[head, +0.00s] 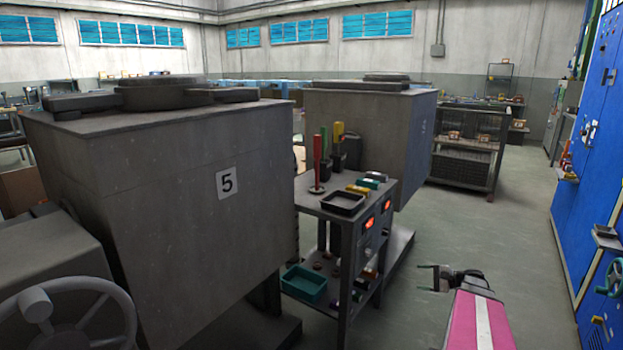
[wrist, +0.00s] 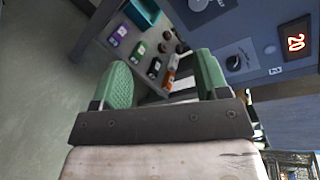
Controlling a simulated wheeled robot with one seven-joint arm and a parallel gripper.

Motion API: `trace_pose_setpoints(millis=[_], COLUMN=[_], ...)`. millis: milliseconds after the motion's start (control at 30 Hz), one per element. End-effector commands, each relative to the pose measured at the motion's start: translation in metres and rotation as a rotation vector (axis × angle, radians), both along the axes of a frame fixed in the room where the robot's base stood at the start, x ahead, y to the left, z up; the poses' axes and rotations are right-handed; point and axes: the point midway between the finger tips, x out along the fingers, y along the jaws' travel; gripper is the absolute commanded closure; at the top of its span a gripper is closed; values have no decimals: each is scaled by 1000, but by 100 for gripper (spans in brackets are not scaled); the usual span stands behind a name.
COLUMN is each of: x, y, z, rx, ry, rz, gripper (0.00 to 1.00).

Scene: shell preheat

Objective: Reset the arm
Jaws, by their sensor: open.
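My gripper (head: 432,278) is at the lower right of the head view, beyond my pink and white arm link. It is over open floor, to the right of the metal cart (head: 345,215). In the wrist view my gripper (wrist: 163,78) shows two green finger pads set well apart, with nothing held between them. Past the pads are the cart's lower shelf with small coloured items and a grey panel (wrist: 240,55) with a dark knob and a red lit display (wrist: 296,42). I cannot tell the exact distance from the fingers to the panel.
A large grey machine marked 5 (head: 200,190) stands at the left, with a handwheel (head: 75,310) in front. A second grey machine (head: 368,135) is behind the cart. A blue cabinet (head: 595,150) lines the right side. The floor (head: 490,235) between is clear.

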Motion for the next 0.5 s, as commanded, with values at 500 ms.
trace_pose_setpoints(millis=[500], x=[-49], y=[140], z=[-23], rx=[-527], ry=[91], rz=[332], gripper=[32])
